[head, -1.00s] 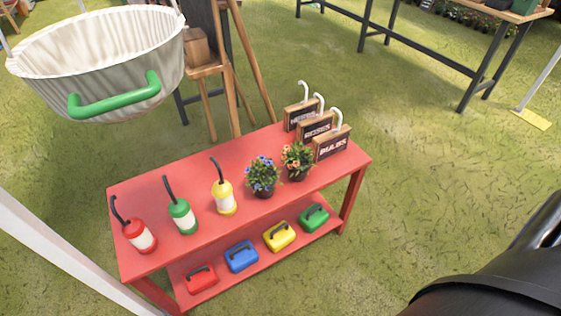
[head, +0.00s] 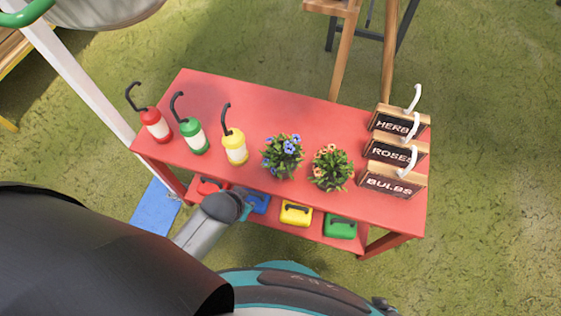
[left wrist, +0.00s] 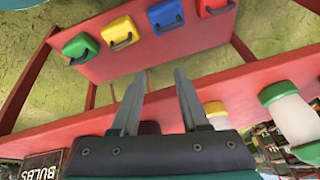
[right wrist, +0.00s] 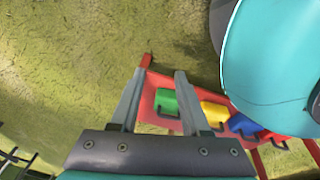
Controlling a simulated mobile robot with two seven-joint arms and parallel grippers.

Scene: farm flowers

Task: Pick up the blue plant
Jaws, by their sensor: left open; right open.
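The blue plant (head: 283,155), with blue flowers and green leaves in a dark pot, stands upright on the red table (head: 290,105). It is between the yellow bottle and an orange-flowered plant (head: 331,168). My left arm comes in from the left in the head view, in front of the table; its fingertips cannot be made out there. In the left wrist view my left gripper (left wrist: 160,76) is open and empty at the table's front edge; a dark shape behind its fingers may be a pot. In the right wrist view my right gripper (right wrist: 160,73) is open and empty, with the table's lower shelf beyond it.
Red (head: 156,125), green (head: 194,136) and yellow (head: 235,148) bottles stand left of the plants. Several signs (head: 397,153) stand at the right end. Several coloured boxes, including a yellow one (head: 296,214), sit on the lower shelf. The tabletop behind the plants is clear.

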